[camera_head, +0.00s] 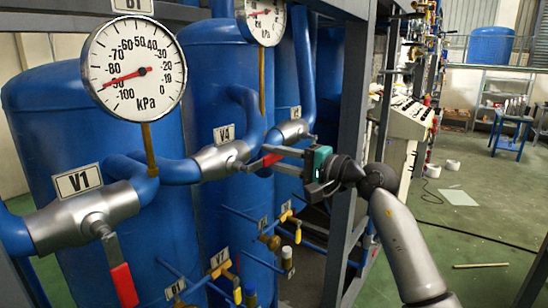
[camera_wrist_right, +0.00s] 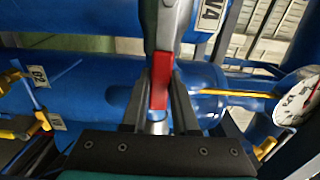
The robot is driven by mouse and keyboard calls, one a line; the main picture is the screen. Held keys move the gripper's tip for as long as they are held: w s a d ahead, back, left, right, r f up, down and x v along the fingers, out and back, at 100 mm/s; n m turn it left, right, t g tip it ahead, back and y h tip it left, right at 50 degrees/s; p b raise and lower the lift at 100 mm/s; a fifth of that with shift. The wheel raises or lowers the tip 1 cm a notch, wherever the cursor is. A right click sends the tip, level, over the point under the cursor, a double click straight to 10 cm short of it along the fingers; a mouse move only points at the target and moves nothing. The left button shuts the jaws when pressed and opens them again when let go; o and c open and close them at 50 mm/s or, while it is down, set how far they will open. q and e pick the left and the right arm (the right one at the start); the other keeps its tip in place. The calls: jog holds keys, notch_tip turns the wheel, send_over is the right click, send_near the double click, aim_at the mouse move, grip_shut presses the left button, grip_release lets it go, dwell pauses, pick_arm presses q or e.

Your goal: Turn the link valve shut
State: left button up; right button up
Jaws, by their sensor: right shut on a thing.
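The valve labelled V4 (camera_head: 222,160) is a silver body on the blue pipe between the two tanks; I take it as the link valve. Its lever with a red grip (camera_head: 271,160) points right, roughly level, in the head view. My right gripper (camera_head: 274,158) reaches in from the right and is shut on the red grip. In the right wrist view the red grip (camera_wrist_right: 160,82) lies between the two dark fingers of the gripper (camera_wrist_right: 161,90). The gripper partly hides the lever. My left gripper is not in view.
Valve V1 (camera_head: 85,222) at the left has a red lever hanging down. A pressure gauge (camera_head: 134,68) stands above the pipe, with another (camera_head: 262,18) behind. Small yellow valves sit below. A grey frame post (camera_head: 345,150) stands close behind my right wrist.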

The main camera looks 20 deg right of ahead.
grip_shut()
dwell(0.8)
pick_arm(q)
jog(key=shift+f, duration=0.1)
pick_arm(e)
jog(key=shift+f, duration=0.15)
